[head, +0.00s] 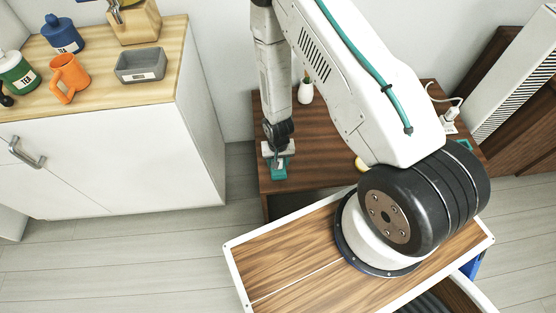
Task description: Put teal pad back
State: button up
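A small teal pad (278,172) shows at the left side of a dark wooden table (330,128), near its front left corner. My gripper (279,157) points down right at the pad and covers part of it. The fingers are small and partly hidden in the head view, so I cannot tell whether they are closed on the pad or only around or above it. I also cannot tell whether the pad rests on the table top or is held just over it.
A white vase (305,93) stands behind my gripper on the table. A yellow object (360,164) is partly hidden by my arm. A white counter (120,150) at left holds an orange mug (68,77), a grey tray (141,66) and canisters. Floor shows between counter and table.

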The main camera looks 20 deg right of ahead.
jog(key=r, duration=0.8)
jog(key=shift+s+d, duration=0.1)
jog(key=shift+s, duration=0.1)
jog(key=shift+w+r, duration=0.15)
jog(key=shift+r, duration=0.2)
notch_tip(320, 180, up, 30)
jog(key=s+d+r+n, duration=0.1)
jog(key=n, duration=0.1)
jog(key=s+d+r+n+t, duration=0.1)
jog(key=s+d+r, duration=0.1)
jog(key=s+r, duration=1.5)
jog(key=s, duration=0.4)
jog(key=shift+r+n, duration=0.3)
jog(key=shift+r, duration=0.1)
